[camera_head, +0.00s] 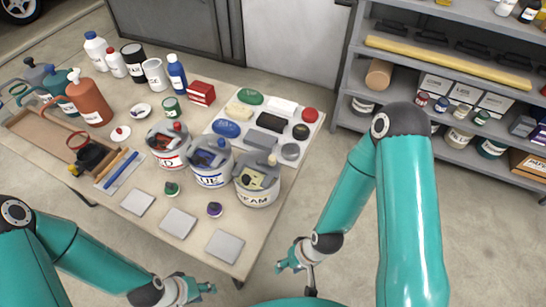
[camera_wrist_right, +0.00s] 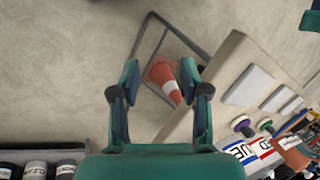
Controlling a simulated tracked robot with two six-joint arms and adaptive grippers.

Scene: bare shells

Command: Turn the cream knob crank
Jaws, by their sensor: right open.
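The cream bucket (camera_head: 257,192), labelled with letters ending "EAM", stands on the table at the right end of a row of three buckets. A crank with a cream knob (camera_head: 272,160) sits at its top. My right gripper (camera_head: 283,267) is open and empty, beyond the table's near right edge and apart from the bucket. It also shows in the right wrist view (camera_wrist_right: 160,80), its fingers spread above the floor. My left gripper (camera_head: 205,288) is low near the table's front edge, away from the bucket; its finger opening is unclear.
The red bucket (camera_head: 168,155) and blue bucket (camera_head: 208,172) stand left of the cream one. Grey pads (camera_head: 225,246) lie along the table's near edge. An orange cone (camera_wrist_right: 170,78) shows in the wrist view. Shelves (camera_head: 455,80) stand at the right; floor lies between.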

